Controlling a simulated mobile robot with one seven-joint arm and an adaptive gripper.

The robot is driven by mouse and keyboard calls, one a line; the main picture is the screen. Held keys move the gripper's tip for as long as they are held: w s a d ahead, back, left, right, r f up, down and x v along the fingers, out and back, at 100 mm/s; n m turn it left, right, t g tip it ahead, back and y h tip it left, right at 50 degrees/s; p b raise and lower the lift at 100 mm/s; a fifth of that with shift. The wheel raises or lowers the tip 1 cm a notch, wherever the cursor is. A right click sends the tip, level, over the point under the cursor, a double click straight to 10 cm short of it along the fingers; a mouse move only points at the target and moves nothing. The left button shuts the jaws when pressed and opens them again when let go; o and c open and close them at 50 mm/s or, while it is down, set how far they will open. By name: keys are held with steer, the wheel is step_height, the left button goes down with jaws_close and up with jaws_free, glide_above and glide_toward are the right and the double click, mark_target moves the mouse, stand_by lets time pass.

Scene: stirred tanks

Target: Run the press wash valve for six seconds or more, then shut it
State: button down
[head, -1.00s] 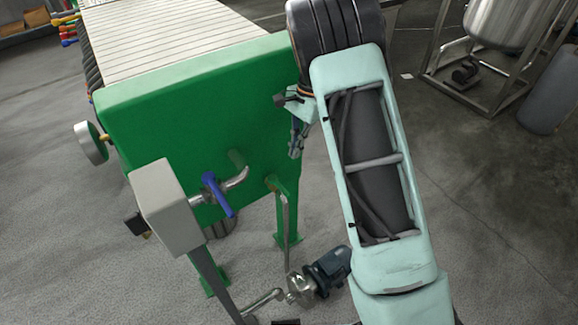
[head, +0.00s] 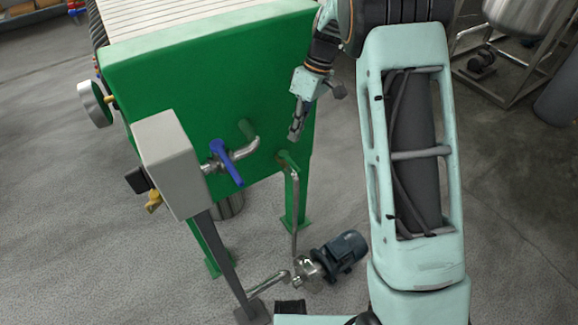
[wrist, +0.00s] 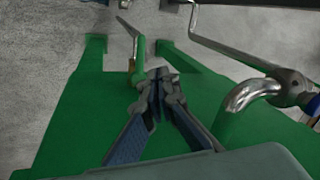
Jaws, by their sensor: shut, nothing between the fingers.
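The press wash valve is a metal pipe elbow with a blue lever handle (head: 227,162), set in front of the green press end plate (head: 200,80). The lever slants down to the right across the pipe. My gripper (head: 295,135) is shut and empty, pointing down near the right edge of the plate, to the right of the lever and apart from it. In the wrist view, my gripper (wrist: 160,75) hangs before the green plate. The pipe elbow (wrist: 250,92) is to its right there, and only a bit of blue lever (wrist: 314,105) shows at the edge.
A grey box (head: 168,160) on a post stands just left of the valve. A round grey handwheel-like part (head: 95,104) is at the plate's left. A pump with a dark motor (head: 345,250) and pipes sits on the floor below. The floor at the left is clear.

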mark_target(291, 162)
steer(key=f+n+b, duration=0.2)
steer(key=f+n, duration=0.1)
steer(key=n, duration=0.1)
steer(key=s+a+f+n+b, duration=0.1)
steer(key=f+n+b, duration=0.1)
steer(key=f+n, duration=0.2)
steer(key=s+a+f+n+b, duration=0.1)
steer(key=f+n+b, duration=0.1)
steer(key=n, duration=0.3)
steer(key=shift+f+n, duration=0.3)
steer(key=shift+f, duration=0.35)
steer(key=shift+w+d, duration=0.25)
steer(key=shift+d, duration=0.1)
